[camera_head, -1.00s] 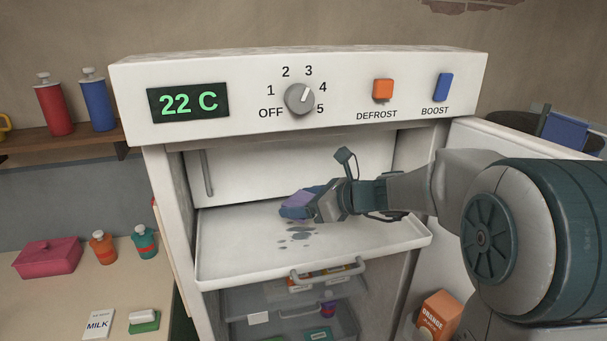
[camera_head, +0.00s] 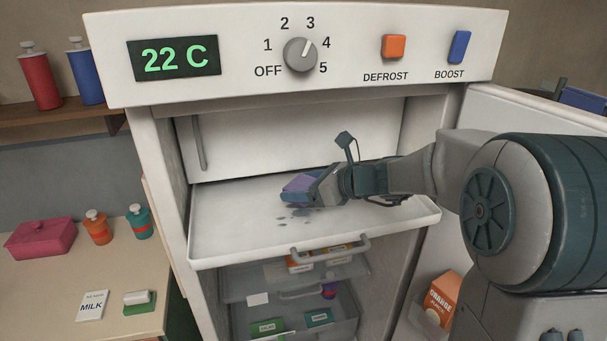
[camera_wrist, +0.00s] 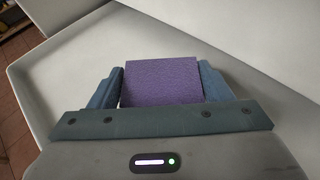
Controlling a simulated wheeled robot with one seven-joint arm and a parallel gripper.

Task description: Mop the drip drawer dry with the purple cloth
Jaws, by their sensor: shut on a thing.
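The white drip drawer (camera_head: 235,222) is pulled out of the fridge under the freezer door. A few dark wet spots (camera_head: 301,212) show on its floor, just in front of my gripper. My gripper (camera_head: 300,190) is over the middle of the drawer, shut on the purple cloth (camera_head: 298,183). In the wrist view the purple cloth (camera_wrist: 160,82) sits between both fingers, above the pale drawer floor. The gripper hides part of the drawer floor. I cannot tell for certain whether the cloth touches it.
Clear bins (camera_head: 290,325) with packets sit below the drawer. The open fridge door (camera_head: 520,130) with an orange juice carton (camera_head: 440,298) is on the right. A counter (camera_head: 60,275) with a pink box (camera_head: 40,238) and bottles is on the left. The freezer door (camera_head: 290,135) stands behind.

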